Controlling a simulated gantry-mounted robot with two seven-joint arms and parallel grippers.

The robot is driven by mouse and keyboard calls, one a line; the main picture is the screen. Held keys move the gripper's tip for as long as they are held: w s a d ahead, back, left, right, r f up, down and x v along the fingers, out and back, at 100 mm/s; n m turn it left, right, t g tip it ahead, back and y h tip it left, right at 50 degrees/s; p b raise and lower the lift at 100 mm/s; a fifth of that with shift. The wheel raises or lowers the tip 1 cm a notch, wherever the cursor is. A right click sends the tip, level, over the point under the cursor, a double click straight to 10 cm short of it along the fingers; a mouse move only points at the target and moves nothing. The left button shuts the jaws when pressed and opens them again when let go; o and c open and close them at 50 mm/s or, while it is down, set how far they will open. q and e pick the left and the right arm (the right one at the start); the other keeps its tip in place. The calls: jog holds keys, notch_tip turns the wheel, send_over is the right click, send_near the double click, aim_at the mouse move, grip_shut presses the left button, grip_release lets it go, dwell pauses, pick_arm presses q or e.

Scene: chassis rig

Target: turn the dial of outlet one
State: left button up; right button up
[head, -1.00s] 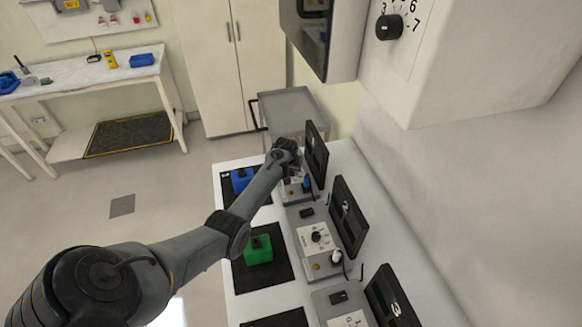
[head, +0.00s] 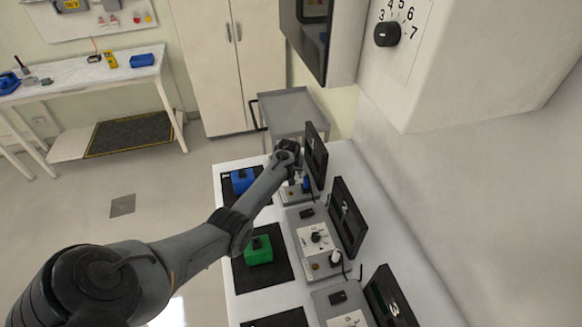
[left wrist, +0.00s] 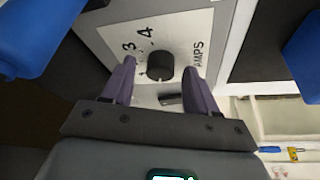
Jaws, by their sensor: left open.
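The dial of outlet one is a black round knob (left wrist: 160,66) on a white panel (left wrist: 112,32) marked with numbers and AMPS in the left wrist view. My left gripper (left wrist: 159,74) is open, with one finger on each side of the knob. I cannot tell whether the fingers touch it. In the head view my left gripper (head: 292,172) is over the far station, and the wrist hides that station's dial. My right gripper is in neither view.
Station two's dial (head: 316,237) is nearer, with a black screen (head: 347,217) behind it. A blue block (head: 242,180) and a green block (head: 259,250) sit on black mats. A wall box with a larger dial (head: 387,33) hangs at upper right.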

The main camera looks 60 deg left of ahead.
pick_arm(q)
jog(key=p+v, duration=0.2)
jog(key=v, duration=0.8)
jog(key=shift+r, duration=0.3)
jog(key=shift+s, duration=0.1)
jog(key=shift+d, duration=0.1)
